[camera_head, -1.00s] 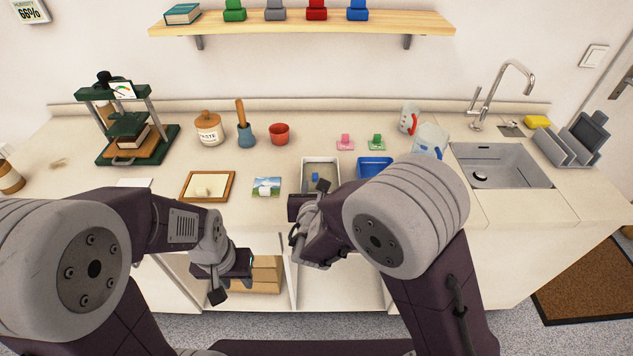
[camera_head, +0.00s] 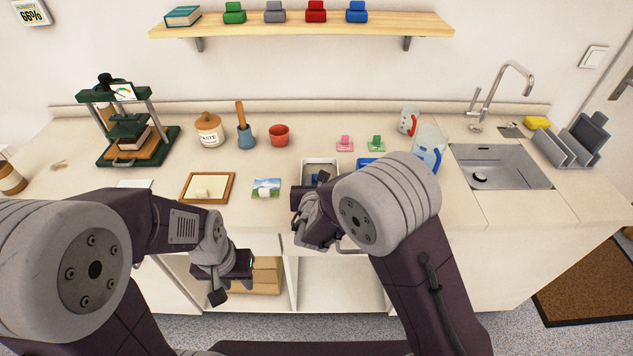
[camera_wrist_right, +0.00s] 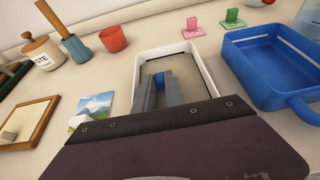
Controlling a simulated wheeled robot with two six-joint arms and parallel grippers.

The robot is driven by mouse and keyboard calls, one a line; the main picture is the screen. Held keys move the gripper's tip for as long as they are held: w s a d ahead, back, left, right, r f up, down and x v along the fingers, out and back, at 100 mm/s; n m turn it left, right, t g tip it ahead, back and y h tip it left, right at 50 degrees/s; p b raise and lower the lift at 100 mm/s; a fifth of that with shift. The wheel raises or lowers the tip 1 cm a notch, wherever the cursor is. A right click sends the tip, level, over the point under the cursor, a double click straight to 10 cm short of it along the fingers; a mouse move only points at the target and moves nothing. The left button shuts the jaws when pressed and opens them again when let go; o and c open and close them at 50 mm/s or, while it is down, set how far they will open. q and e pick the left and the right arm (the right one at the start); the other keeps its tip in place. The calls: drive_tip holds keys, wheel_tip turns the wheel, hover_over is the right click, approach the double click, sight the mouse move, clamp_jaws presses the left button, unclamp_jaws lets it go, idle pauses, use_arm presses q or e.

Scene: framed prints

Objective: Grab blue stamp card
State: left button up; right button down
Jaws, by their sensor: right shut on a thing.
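The blue stamp card (camera_wrist_right: 158,77) is a small blue piece between the two grey fingers of my right gripper (camera_wrist_right: 159,84) in the right wrist view. My right gripper is shut on it, inside the white tray (camera_wrist_right: 178,50). I cannot tell whether the card touches the tray floor. In the head view my right gripper (camera_head: 320,182) reaches over the front of the white tray (camera_head: 320,162) and hides most of the card. My left gripper (camera_head: 233,287) looks open and empty, low in front of the counter.
A blue basket (camera_wrist_right: 270,68) stands right of the tray. Pink (camera_head: 345,143) and green (camera_head: 376,143) stamp cards stand behind it. A landscape picture (camera_head: 266,188) and a wooden frame (camera_head: 208,187) lie to the left. A red cup (camera_head: 279,134) stands behind.

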wheel_tip(320, 180, up, 5)
drive_tip(key=shift+f+p, duration=0.1)
drive_tip(key=shift+p, duration=0.35)
drive_tip(key=s+d+r, duration=0.1)
drive_tip(key=d+r, duration=0.2)
drive_tip(key=d, duration=0.2)
drive_tip(key=s+d+r+b, duration=0.1)
drive_tip(key=s+d+r, duration=0.1)
drive_tip(key=d, duration=0.4)
drive_tip(key=shift+s+d+r, duration=0.15)
drive_tip(key=shift+r, duration=0.45)
